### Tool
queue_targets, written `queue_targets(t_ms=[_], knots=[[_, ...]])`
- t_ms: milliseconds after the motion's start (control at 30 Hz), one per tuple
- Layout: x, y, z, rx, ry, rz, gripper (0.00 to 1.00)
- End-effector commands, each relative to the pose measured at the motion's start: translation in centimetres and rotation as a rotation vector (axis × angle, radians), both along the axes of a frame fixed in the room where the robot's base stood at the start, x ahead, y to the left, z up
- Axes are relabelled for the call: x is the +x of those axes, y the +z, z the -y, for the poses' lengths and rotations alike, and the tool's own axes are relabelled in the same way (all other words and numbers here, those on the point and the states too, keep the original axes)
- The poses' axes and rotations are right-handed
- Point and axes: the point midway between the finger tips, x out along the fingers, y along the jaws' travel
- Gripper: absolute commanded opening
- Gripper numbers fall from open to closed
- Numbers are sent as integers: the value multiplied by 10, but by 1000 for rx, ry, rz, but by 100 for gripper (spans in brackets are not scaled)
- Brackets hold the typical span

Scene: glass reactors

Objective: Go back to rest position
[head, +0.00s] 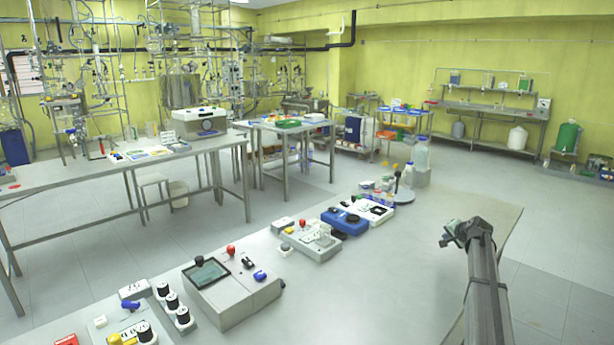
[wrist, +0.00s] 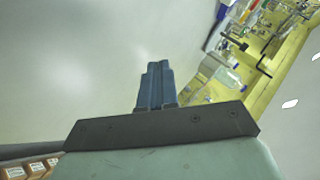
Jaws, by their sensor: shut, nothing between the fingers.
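My arm (head: 481,280) rises from the lower right of the head view over the right part of the near bench. My gripper (wrist: 156,68) shows in the wrist view with its blue-grey fingers together and nothing between them. In the head view the small grey-green end of the arm (head: 460,232) points left, too small to show the fingers clearly. It is apart from everything on the bench.
The near grey bench (head: 400,270) is bare around my arm. To its left stand a grey console with a screen (head: 208,273), a blue device (head: 344,221) and several bottles. Open floor lies right.

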Motion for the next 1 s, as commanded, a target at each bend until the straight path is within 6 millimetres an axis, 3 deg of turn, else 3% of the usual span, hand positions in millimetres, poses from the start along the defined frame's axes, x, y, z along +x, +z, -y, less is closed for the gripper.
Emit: queue_targets(t_ms=[33,200,300,400,467,567,667,1000], knots=[[-17,-7,32,-3,-42,2,0],[-66,-24,121,-19,-167,15,0],[-99,-38,165,-29,-233,14,0],[-133,-60,197,-36,-285,1,0],[-154,-80,208,-41,-308,-18,0],[-183,-121,207,-47,-317,-68,0],[-203,-163,190,-50,-299,-128,0],[-275,-308,80,-60,-153,-378,0]])
